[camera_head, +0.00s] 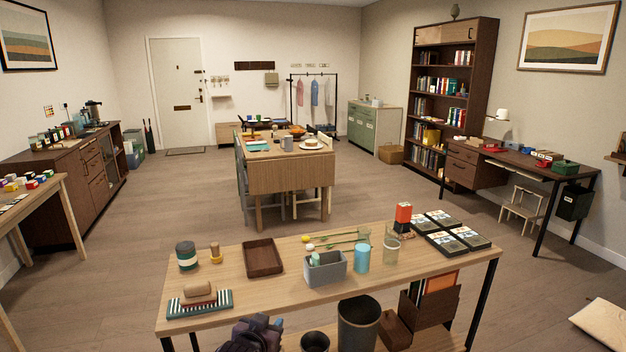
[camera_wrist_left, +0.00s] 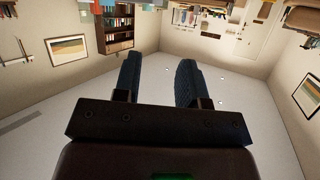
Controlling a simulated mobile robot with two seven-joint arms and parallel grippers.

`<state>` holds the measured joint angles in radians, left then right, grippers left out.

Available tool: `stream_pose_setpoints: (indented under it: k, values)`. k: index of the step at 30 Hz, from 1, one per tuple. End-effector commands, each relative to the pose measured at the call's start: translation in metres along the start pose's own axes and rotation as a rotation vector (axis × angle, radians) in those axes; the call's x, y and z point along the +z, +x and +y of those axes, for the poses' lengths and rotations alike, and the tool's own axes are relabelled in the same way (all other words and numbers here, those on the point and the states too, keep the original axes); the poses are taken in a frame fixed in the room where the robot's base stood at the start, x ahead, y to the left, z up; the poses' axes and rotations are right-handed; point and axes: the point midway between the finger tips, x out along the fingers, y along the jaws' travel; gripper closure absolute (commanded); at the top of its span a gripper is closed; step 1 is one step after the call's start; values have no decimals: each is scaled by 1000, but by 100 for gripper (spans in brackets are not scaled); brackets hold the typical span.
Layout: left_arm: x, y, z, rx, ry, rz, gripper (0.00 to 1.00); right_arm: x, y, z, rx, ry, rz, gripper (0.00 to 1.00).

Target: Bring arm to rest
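My left gripper (camera_wrist_left: 158,72) shows in the left wrist view with its two dark ribbed fingers apart and nothing between them. Behind the fingers the wrist view shows the room upside down, mostly pale ceiling, so the gripper is clear of objects there. In the head view a dark, bluish-purple shape stands at the bottom edge in front of the near table (camera_head: 215,322); I cannot tell for certain whether it is my gripper. My right gripper is in neither view.
The near table carries a brown tray (camera_head: 263,258), a grey bin (camera_head: 325,268), a blue cup (camera_head: 362,258), glasses, a striped cloth (camera_head: 200,303) and dark card trays (camera_head: 447,243). A dark waste bin (camera_head: 358,325) stands below. Open floor lies around the dining table (camera_head: 290,176).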

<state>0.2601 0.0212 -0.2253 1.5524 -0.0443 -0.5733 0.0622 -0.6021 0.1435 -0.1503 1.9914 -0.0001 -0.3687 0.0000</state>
Motion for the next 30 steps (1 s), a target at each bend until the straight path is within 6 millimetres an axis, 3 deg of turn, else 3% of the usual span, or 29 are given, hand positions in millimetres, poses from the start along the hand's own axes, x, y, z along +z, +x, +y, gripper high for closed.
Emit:
stream_pose_setpoints:
  k: [3, 11, 17, 21, 25, 30]
  values:
    - [22, -40, -22, -31, -6, 66, 62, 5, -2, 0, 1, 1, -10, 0]
    - [75, -126, -57, -104, -27, 117, 62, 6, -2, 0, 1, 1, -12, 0]
    - [134, -194, -75, -157, -49, 38, 62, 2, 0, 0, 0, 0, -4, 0]
    - [184, -238, -80, -186, -59, -62, 62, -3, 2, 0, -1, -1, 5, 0]
    - [226, -268, -79, -200, -70, -150, 62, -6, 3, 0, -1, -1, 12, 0]
    - [250, -289, -76, -207, -80, -203, 62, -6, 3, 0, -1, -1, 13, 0]
